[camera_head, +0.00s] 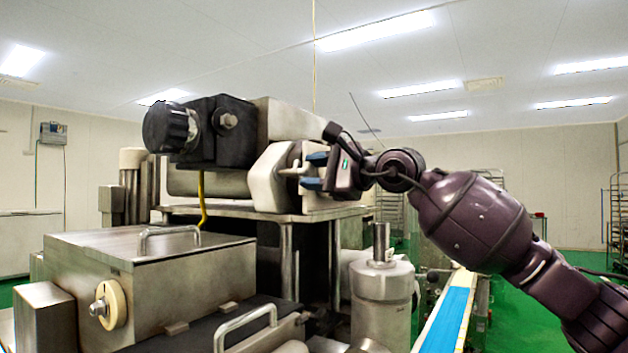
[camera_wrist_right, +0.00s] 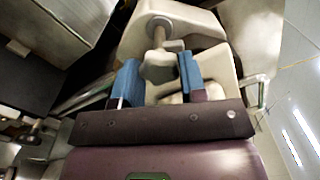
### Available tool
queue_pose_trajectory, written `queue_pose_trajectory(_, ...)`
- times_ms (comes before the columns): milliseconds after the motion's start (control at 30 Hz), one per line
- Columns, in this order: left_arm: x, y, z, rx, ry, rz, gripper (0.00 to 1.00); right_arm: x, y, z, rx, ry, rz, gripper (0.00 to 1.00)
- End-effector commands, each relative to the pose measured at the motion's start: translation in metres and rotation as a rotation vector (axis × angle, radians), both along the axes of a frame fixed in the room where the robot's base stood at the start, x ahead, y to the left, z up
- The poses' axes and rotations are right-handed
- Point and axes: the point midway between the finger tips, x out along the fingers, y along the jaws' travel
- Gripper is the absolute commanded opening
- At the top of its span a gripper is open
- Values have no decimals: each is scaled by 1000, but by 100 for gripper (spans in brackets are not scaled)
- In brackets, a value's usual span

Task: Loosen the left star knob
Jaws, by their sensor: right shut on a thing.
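A beige, lobed star knob (camera_wrist_right: 158,68) sits on a short metal shaft at a pale housing in the right wrist view. In the head view the knob (camera_head: 296,169) shows only partly, beside the pale angular block of the machine. My right gripper (camera_head: 314,171) reaches it from the right, with one blue finger above and one below. In the right wrist view the blue fingers of my right gripper (camera_wrist_right: 158,80) stand on both sides of the knob, shut on it. My left gripper is not in view.
A black motor unit (camera_head: 212,130) with a dark round knob sits left of the held knob. A steel box with a handle (camera_head: 150,262) stands below left. A steel cylinder (camera_head: 382,300) and a blue conveyor belt (camera_head: 450,315) are below my right arm.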

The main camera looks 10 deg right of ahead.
Motion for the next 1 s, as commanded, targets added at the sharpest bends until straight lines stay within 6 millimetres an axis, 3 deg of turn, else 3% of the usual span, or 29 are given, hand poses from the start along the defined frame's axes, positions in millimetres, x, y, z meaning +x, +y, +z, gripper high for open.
queue_pose_trajectory(433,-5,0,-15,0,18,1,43,0,0,0,-191,-188,0,15)
queue_pose_trajectory(1000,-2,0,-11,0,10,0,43,0,0,0,-231,-228,0,15)
